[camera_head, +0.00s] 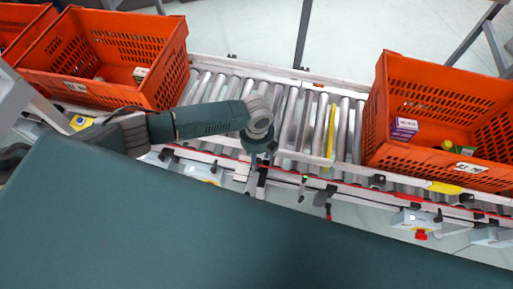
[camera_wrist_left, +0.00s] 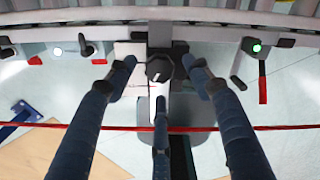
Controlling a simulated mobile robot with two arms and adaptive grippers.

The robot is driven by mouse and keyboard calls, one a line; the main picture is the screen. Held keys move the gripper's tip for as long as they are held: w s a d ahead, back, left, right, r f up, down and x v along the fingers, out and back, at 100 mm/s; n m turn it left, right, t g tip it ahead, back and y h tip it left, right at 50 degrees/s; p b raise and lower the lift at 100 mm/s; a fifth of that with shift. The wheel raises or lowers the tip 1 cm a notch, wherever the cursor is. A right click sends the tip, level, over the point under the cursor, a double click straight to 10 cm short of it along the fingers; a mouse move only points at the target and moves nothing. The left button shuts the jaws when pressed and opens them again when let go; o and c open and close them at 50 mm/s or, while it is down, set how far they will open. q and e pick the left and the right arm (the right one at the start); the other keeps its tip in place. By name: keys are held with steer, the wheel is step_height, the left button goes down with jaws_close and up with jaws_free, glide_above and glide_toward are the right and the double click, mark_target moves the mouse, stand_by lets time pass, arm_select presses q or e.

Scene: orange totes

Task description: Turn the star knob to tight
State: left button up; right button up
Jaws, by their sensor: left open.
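The star knob (camera_wrist_left: 159,69) is a small dark, round-lobed knob on a grey bracket below the conveyor, in the middle of the left wrist view. My left gripper (camera_wrist_left: 160,80) has three dark blue fingers spread around it, two above at the sides and one below. The fingers look apart from the knob; exact contact is hard to tell. In the head view my left gripper (camera_head: 259,168) points down at the conveyor's near rail, and I cannot make out the knob there. My right gripper is not in view.
A roller conveyor (camera_head: 290,118) carries an orange tote (camera_head: 150,45) at left and another orange tote (camera_head: 395,95) at right, with small boxes inside. Black clamps with red tips (camera_wrist_left: 262,84) hang beside the knob. A red cord (camera_wrist_left: 110,127) crosses below it.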

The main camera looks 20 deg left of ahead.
arm_select(q)
step_height(320, 180, up, 9)
steer(key=shift+r, duration=0.2)
stand_by(0.6)
